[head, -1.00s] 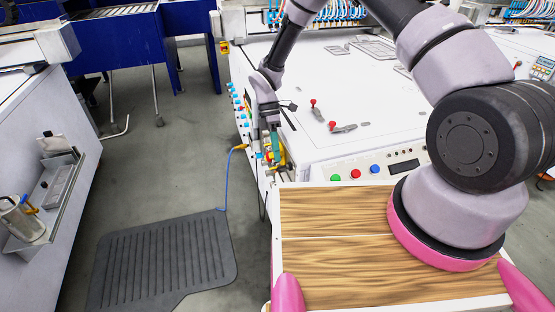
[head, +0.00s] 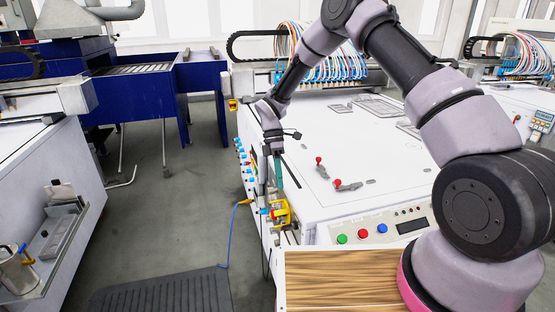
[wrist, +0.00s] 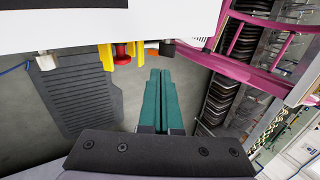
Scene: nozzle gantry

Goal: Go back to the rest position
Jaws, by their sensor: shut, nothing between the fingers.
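My gripper (head: 278,172) hangs at the left front edge of the white gantry table (head: 330,145), just above a yellow guard (head: 282,212) on the machine's side. In the wrist view my gripper's green fingers (wrist: 160,85) are pressed together with nothing between them. They point towards the machine's edge, where the yellow guard (wrist: 122,56) with a red knob inside shows beyond the tips. The fingers look apart from the guard in the wrist view.
Two red-knobbed levers lie on the table top. Green, red and blue buttons (head: 364,234) line the front panel. A blue cable (head: 230,235) hangs to the floor near a ribbed black mat (head: 165,292).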

